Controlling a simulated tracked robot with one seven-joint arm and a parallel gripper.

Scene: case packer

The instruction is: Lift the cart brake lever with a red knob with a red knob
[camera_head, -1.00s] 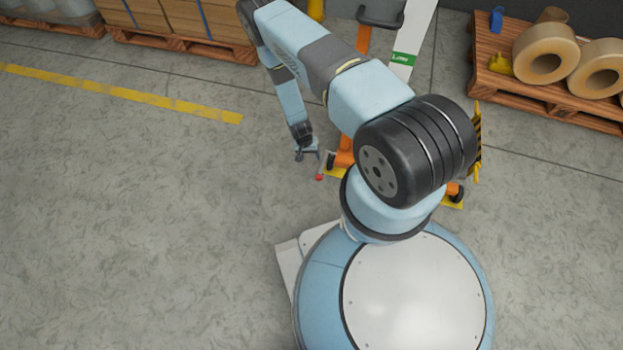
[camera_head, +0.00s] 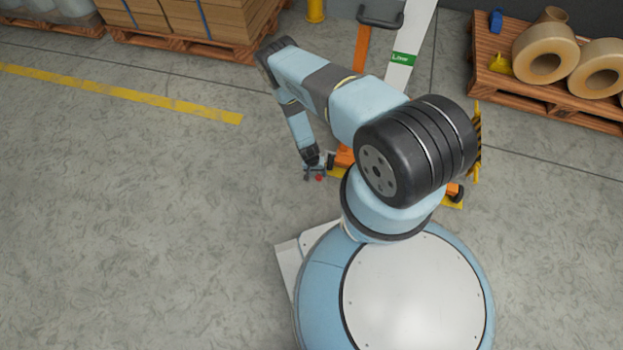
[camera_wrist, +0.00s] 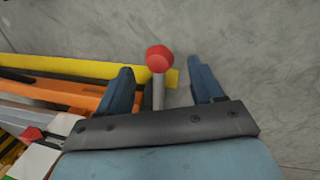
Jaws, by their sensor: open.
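The brake lever's red knob (camera_wrist: 160,58) is near the middle of the wrist view, on top of a grey metal lever rod (camera_wrist: 158,92). My gripper (camera_wrist: 160,80) is open, with one blue finger on each side of the rod. Neither finger clearly touches it. The rod's lower end is hidden behind the gripper's dark crossbar. In the head view, the red knob (camera_head: 319,178) shows small beside my gripper (camera_head: 314,176), low by the orange cart (camera_head: 345,157). My arm hides much of the cart.
A yellow bar (camera_wrist: 80,71) and an orange beam (camera_wrist: 60,93) lie left of the lever in the wrist view. A pallet (camera_head: 560,100) with large tan rolls stands at the back right. The floor (camera_head: 140,230) at left is clear.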

